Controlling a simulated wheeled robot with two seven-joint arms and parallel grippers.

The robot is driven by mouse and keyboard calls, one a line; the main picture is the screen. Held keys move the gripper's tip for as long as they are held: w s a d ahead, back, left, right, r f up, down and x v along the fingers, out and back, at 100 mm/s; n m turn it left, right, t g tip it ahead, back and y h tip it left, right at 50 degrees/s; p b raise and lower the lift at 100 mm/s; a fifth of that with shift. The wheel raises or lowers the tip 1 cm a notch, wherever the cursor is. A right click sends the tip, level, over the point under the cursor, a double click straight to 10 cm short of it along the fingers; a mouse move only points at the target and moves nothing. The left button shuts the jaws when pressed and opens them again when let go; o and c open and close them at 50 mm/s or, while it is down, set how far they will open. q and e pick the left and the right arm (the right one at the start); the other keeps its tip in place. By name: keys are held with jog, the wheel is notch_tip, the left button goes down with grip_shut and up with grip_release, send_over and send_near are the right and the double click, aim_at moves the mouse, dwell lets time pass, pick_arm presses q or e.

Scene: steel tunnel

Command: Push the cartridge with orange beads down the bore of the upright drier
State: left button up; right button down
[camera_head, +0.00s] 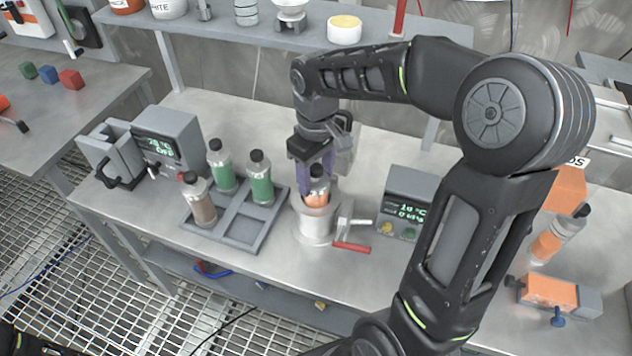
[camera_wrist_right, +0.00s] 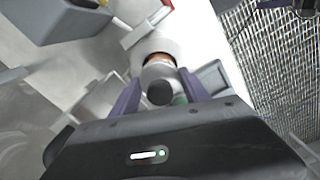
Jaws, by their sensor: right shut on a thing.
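The cartridge with orange beads (camera_head: 317,199) stands upright in the mouth of the upright drier (camera_head: 315,226), its lower part hidden inside the bore. Its dark cap (camera_wrist_right: 161,93) and a bit of orange show in the right wrist view. My right gripper (camera_head: 316,178) points down from above with its purple fingers on either side of the cartridge's upper part, shut on it. The drier is a grey metal cylinder with a red-handled lever (camera_head: 352,247) at its right side. My left gripper does not show; only a dark bit of my body is at the lower left corner.
A grey rack (camera_head: 236,236) left of the drier holds two green cartridges (camera_head: 261,178) and a brown one (camera_head: 199,200). A display box (camera_head: 408,203) stands right of the drier. Another orange cartridge (camera_head: 550,241) is at the far right. A shelf (camera_head: 250,32) runs along the back.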

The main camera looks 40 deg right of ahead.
jog(key=shift+f, duration=1.45)
jog(key=shift+f, duration=0.15)
jog(key=c, duration=0.6)
grip_release()
jog(key=shift+o, duration=0.2)
notch_tip(320, 180, up, 12)
jog(key=shift+r+b, duration=0.25)
jog(key=shift+b, duration=0.05)
